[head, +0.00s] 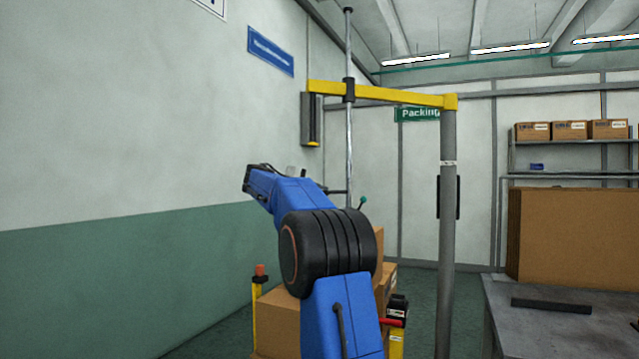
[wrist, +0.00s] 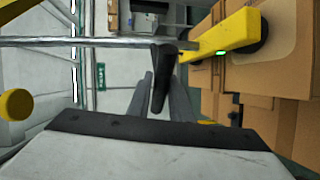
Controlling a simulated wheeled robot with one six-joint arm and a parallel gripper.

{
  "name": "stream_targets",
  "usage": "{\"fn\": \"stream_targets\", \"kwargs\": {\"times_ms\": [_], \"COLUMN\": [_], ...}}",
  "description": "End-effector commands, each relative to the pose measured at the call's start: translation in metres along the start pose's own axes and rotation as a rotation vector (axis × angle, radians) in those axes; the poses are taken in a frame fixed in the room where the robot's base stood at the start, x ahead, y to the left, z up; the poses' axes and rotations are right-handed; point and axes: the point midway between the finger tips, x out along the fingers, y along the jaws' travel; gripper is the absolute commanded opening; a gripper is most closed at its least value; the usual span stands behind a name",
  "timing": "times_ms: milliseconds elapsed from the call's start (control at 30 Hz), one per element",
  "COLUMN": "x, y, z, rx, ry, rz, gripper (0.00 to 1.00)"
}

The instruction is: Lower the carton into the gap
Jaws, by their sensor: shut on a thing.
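In the wrist view, my gripper (wrist: 160,98) shows as two grey fingers on either side of a black handle (wrist: 163,75), and it is shut on that handle. The handle meets a long metal rod (wrist: 80,42). A yellow lift head (wrist: 222,34) with a small green light lies against a brown carton (wrist: 290,60). In the head view, my blue arm hides my gripper and most of the cartons; a stack of cartons (head: 275,325) shows behind it. A carton edge (head: 379,245) shows higher up. I cannot clearly make out the gap.
A yellow boom (head: 385,95) on a grey post (head: 447,230) carries the vertical rod (head: 349,140). Yellow posts (head: 257,310) stand beside the stack. At right are a grey table (head: 560,320), a large brown carton (head: 575,235) and a shelf. A wall closes the left.

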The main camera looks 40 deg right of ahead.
Motion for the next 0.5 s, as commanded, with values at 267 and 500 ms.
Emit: {"fn": "stream_targets", "kwargs": {"times_ms": [267, 500], "x": [0.009, 0.009], "y": [-0.050, -0.054], "z": [0.003, 0.003], "rx": [-0.003, -0.001], "ry": [0.000, 0.002], "rz": [-0.004, -0.003], "gripper": [0.00, 0.00]}}
